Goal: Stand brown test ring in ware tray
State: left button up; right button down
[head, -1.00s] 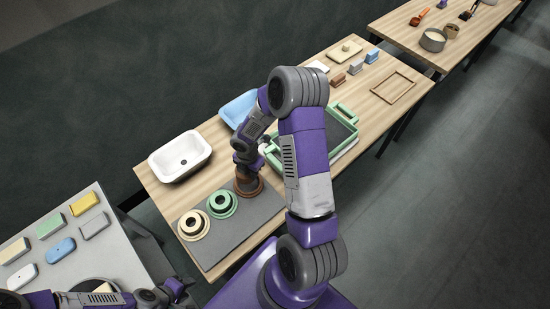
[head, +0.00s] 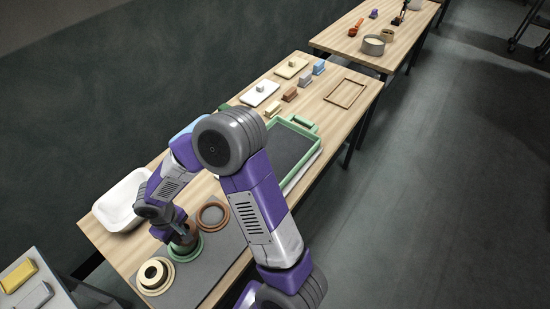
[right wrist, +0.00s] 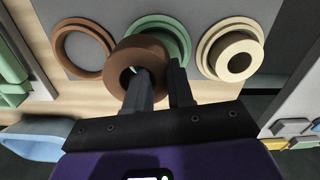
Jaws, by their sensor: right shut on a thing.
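The brown test ring (right wrist: 122,62) is in my right gripper (right wrist: 162,74). In the right wrist view one finger passes into its hole and the other is outside, so the jaws are shut on its wall. In the head view the right gripper (head: 184,238) and ring are in front of the green round stand (head: 197,252), partly covering it; the gap between ring and stand is unclear. The green ware tray (head: 309,166) has a dark floor and lies further back, partly hidden by my right arm. My left gripper is out of view.
An empty brown round stand (head: 225,212) and a cream ring on its stand (head: 166,281) are on the grey mat (head: 225,265). A white basin (head: 112,208) is at left.

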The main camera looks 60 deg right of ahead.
aim_at(297, 143)
jog(key=k, duration=0.5)
jog(key=u, duration=1.6)
jog(key=k, duration=1.35)
jog(key=z, duration=1.95)
jog(key=i, duration=0.4)
